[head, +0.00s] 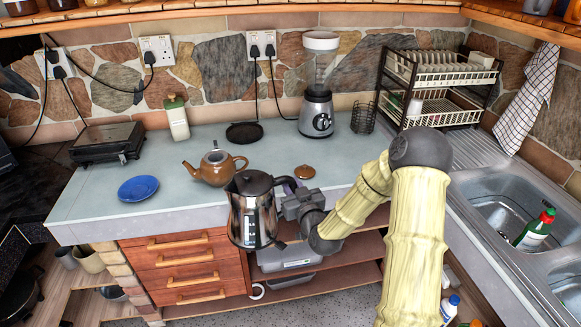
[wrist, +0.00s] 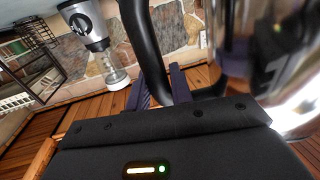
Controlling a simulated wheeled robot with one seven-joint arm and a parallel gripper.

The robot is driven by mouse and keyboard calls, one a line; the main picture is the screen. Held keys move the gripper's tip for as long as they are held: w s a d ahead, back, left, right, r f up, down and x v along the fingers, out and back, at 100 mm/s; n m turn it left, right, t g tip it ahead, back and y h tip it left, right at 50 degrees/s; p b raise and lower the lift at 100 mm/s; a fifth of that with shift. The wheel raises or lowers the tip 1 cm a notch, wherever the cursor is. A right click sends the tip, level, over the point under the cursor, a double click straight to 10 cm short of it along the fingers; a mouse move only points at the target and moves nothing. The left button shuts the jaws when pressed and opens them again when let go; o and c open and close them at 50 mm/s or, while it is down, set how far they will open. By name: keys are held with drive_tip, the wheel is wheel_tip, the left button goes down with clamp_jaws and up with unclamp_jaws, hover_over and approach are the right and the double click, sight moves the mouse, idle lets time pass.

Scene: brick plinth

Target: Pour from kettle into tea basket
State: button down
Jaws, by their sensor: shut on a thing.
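The steel kettle (head: 252,218) with its dark lid is upright, held in the air at the counter's front edge. My gripper (head: 293,203) is shut on its black handle, to the right of the kettle body. In the wrist view the handle (wrist: 145,45) passes between the purple fingers of my gripper (wrist: 160,88), and the shiny kettle body (wrist: 292,65) is at right. The brown teapot (head: 212,172) stands on the counter just behind and left of the kettle, its lid off. A small greyish piece, perhaps the tea basket (head: 216,156), shows at its top; its inside is hidden.
The brown lid (head: 305,172) lies on the counter right of the kettle. A blue plate (head: 138,188) is left of the teapot. A blender (head: 317,108), a soap bottle (head: 177,118), a black kettle base (head: 244,133) and a dish rack (head: 436,88) stand further back.

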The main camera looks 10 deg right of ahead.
drive_tip(key=s+f+m+h, duration=0.2)
drive_tip(key=s+f+h, duration=0.1)
drive_tip(key=f, duration=0.4)
drive_tip(key=shift+s+d+f, duration=0.3)
drive_tip(key=shift+s+d, duration=0.1)
drive_tip(key=shift+s, duration=0.5)
drive_tip(key=shift+w, duration=0.15)
